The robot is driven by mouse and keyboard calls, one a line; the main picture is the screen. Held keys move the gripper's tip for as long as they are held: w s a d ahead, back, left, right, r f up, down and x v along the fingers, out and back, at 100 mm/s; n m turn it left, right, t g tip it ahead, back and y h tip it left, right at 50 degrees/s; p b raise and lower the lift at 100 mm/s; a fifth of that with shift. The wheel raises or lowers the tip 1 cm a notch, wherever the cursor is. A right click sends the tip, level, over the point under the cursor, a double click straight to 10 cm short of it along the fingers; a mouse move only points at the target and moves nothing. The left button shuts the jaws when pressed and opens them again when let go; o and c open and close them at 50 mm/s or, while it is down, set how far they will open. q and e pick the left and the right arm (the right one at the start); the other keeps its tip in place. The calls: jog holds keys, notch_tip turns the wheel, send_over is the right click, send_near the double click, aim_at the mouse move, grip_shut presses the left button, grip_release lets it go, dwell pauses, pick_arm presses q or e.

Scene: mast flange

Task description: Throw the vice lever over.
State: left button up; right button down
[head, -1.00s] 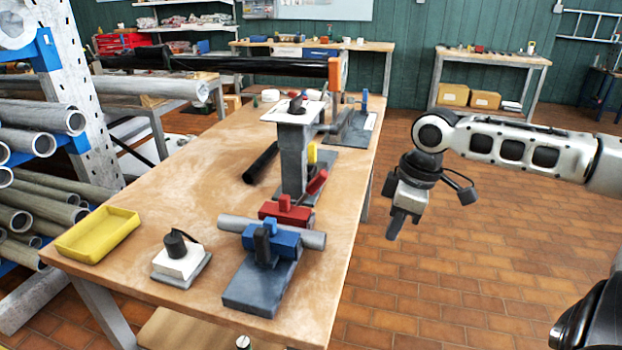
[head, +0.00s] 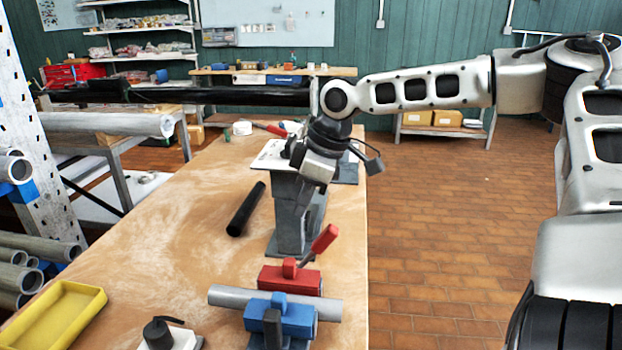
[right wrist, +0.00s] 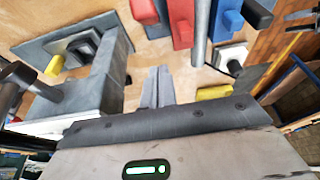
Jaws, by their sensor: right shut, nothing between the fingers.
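The vice has red jaws (head: 290,280) and blue jaws (head: 282,318), with a grey pipe (head: 232,295) lying across between them. A red lever (head: 322,240) tilts up to the right from behind the red jaw. My right gripper (head: 303,203) is shut and empty, pointing down in front of the grey post (head: 288,240), above and behind the lever and apart from it. In the right wrist view its fingers (right wrist: 157,88) are together, with the red jaw (right wrist: 180,22) and the pipe (right wrist: 201,40) beyond. My left gripper is not in view.
A black tube (head: 246,209) lies on the wooden bench (head: 170,240) left of the post. A yellow tray (head: 55,315) and a white block with a black knob (head: 165,335) are at the front left. A long dark pipe (head: 220,96) spans the back. Floor right of the bench is clear.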

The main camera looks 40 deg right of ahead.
aim_at(318, 238)
jog(key=f, duration=0.1)
jog(key=s+d+f+p, duration=0.1)
jog(key=f, duration=0.1)
jog(key=shift+s+d+f, duration=0.1)
jog(key=shift+s+f, duration=0.1)
jog(key=shift+s+d+f, duration=0.2)
jog(key=shift+s+f, duration=0.1)
jog(key=shift+f, duration=0.1)
